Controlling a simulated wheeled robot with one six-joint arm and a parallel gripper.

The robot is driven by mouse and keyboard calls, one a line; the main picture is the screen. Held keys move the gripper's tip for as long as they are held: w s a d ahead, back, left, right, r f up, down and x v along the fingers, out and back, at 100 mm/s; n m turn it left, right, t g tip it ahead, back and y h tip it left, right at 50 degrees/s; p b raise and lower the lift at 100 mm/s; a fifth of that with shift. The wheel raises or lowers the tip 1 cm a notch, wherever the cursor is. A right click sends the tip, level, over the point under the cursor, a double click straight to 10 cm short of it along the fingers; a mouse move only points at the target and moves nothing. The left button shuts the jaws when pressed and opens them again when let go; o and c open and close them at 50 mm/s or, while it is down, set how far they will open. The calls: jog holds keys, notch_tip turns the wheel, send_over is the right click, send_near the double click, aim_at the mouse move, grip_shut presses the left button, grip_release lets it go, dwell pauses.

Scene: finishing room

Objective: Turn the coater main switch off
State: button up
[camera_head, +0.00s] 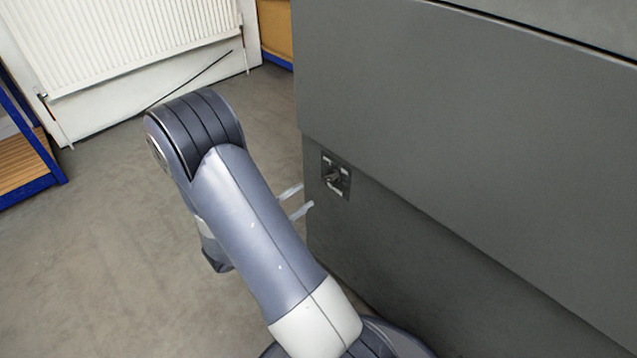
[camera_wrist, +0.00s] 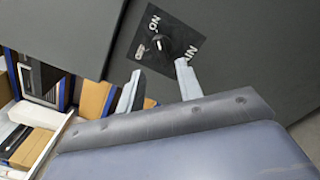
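The coater main switch is a small dark plate (camera_head: 344,186) with a black knob (camera_head: 332,177), low on the grey side of the coater (camera_head: 450,110) in the head view. In the wrist view the switch plate (camera_wrist: 145,58) appears tilted, with white lettering; "ON" reads near its upper edge and other letters at right are partly cut off. The knob (camera_wrist: 166,46) shows near the plate's middle; I cannot tell its setting clearly. My gripper (camera_head: 304,196) is open and empty, left of the switch. In the wrist view my gripper (camera_wrist: 160,67) has its fingers apart, facing the knob; contact is not visible.
The coater's large grey body fills the right side. A white radiator (camera_head: 120,35) stands at the back left. A blue-framed shelf (camera_head: 25,150) is at the left edge. The grey floor (camera_head: 110,250) between is clear. Boxes on shelving (camera_wrist: 40,85) show in the wrist view.

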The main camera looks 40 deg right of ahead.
aim_at(328, 180)
jog(key=d, duration=0.3)
jog(key=d+b, duration=0.1)
jog(key=d, duration=0.4)
jog(key=shift+w+d, duration=0.3)
jog(key=shift+c, duration=0.4)
grip_shut()
